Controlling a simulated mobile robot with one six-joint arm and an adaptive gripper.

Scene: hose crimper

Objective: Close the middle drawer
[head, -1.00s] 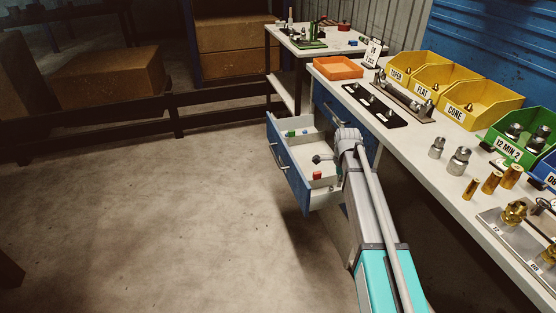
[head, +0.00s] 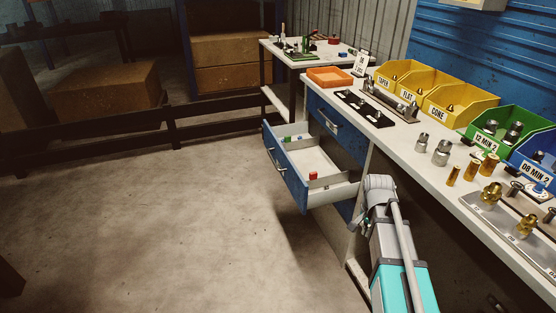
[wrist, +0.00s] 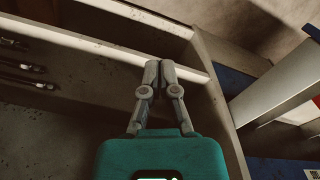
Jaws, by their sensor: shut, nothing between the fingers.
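The middle drawer (head: 318,160) is pulled out from under the workbench in the head view. It has a blue front (head: 285,172) with two metal handles and a pale interior. A red block (head: 313,175) and small green and blue pieces lie inside. My gripper (wrist: 158,64) is shut and empty in the wrist view, its fingertips together near pale board edges of the bench. In the head view my arm stands right of the drawer, beside the bench side, and the gripper itself is mostly hidden there. I cannot tell whether it touches anything.
A closed blue top drawer (head: 337,130) sits above the open one. The workbench top (head: 408,150) carries an orange tray (head: 330,77), yellow, green and blue bins, and metal fittings. The floor (head: 150,225) left of the drawer is clear. A dark rail (head: 215,131) runs behind.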

